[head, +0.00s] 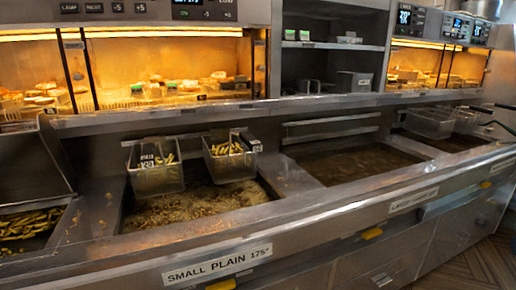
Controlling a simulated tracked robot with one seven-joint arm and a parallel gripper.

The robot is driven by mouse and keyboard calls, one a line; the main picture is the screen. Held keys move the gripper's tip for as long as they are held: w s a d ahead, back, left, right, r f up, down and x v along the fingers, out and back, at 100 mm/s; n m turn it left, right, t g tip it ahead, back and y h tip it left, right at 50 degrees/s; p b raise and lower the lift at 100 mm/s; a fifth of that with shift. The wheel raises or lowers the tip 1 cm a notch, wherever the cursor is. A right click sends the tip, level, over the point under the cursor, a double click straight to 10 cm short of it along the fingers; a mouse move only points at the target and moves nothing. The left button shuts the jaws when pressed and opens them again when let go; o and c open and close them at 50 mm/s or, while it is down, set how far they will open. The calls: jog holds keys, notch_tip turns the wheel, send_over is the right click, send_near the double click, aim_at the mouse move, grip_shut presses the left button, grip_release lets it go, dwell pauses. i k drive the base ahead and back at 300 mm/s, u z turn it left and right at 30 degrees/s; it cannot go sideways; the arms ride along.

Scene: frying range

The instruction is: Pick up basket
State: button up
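Two wire baskets hold fries over the left oil vat (205,208). The left basket (155,181) hangs at the vat's back edge with a small tag on it. The other basket (230,169) hangs just to its right, also with a tag. Two more baskets, which look empty, hang at the far right vat: one (430,124) and another (465,121) beside it. Dark handles (500,127) stick out near them at the right edge. My gripper is not in view.
The middle vat (352,163) has oil and no basket. A fries bin (25,225) is at the far left. Lit warming shelves (165,75) with food run behind. A steel front ledge (300,215) bears labels. Wooden floor (478,268) shows at lower right.

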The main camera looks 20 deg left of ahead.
aim_at(230, 157)
jog(key=u, duration=0.15)
jog(key=i, duration=0.95)
jog(key=u, duration=1)
jog(key=i, duration=0.5)
jog(key=u, duration=0.3)
jog(key=k, duration=0.8)
jog(key=u, duration=0.2)
jog(key=i, duration=0.8)
jog(key=z, duration=0.05)
